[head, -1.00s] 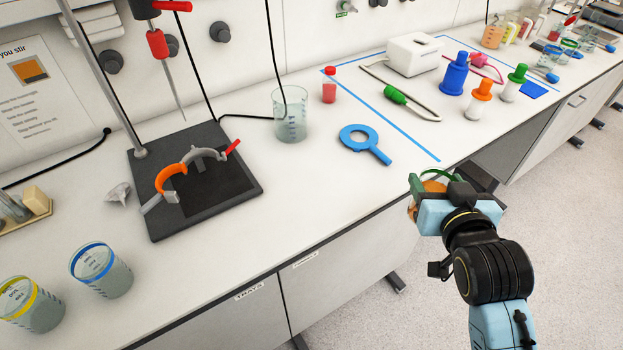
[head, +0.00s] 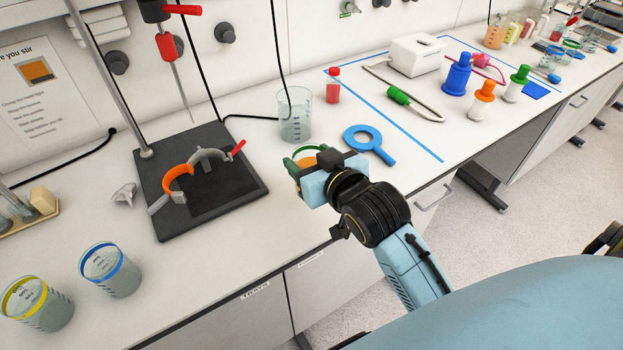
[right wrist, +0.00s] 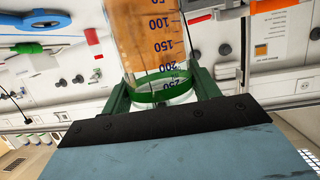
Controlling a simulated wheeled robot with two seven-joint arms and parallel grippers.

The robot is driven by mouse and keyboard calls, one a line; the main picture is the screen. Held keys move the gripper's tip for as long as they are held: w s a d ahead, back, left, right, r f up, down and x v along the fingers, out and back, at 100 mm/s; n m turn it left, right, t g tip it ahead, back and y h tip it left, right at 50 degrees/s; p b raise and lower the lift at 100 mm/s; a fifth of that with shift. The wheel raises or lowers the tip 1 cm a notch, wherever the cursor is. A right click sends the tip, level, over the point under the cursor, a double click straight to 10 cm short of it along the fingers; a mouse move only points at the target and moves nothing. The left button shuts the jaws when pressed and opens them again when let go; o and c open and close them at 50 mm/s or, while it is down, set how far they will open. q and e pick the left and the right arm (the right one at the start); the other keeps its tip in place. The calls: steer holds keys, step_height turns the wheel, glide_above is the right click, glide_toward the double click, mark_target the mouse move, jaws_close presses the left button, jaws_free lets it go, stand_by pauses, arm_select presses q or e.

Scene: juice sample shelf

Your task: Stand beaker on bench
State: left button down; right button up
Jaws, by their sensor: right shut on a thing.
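The beaker has a green band near its rim and orange contents. In the head view only its green rim (head: 300,152) and a bit of orange show, the rest hidden behind my gripper. My right gripper (head: 312,166) is shut on it, over the front part of the white bench (head: 225,240). In the right wrist view the beaker (right wrist: 155,45) sits between the green fingers (right wrist: 160,92), with its scale marks showing. I cannot tell whether its base touches the bench. My left gripper is not in view.
A clear beaker (head: 295,118) stands just behind my gripper. A blue ring-shaped tool (head: 368,142) lies to the right. The dark stand base (head: 215,200) is to the left. Blue-banded (head: 112,272) and yellow-banded (head: 38,306) beakers stand front left.

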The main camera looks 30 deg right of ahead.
steer(key=w+d+r+y+p, duration=0.1)
steer(key=w+d+r+p, duration=0.2)
steer(key=w+d+p, duration=0.35)
steer(key=shift+n, duration=0.4)
steer(key=f+b, duration=0.1)
steer(key=f, duration=0.2)
steer(key=s+d+f, duration=0.1)
steer(key=f, duration=0.2)
steer(key=f+b, duration=0.1)
steer(key=f, duration=0.2)
steer(key=shift+s+d+f+b, duration=0.2)
steer(key=shift+s+b, duration=0.1)
steer(key=shift+s, duration=0.1)
steer(key=shift+f, duration=0.1)
steer(key=o, duration=1.2)
steer(key=shift+f, duration=0.1)
steer(key=shift+c, duration=0.2)
steer(key=shift+s+r, duration=0.1)
steer(key=shift+r, duration=0.1)
steer(key=a+v, duration=0.1)
steer(key=v, duration=1)
steer(key=shift+s+d+r, duration=0.15)
steer(key=shift+s+d, duration=0.25)
steer(key=shift+d, duration=0.1)
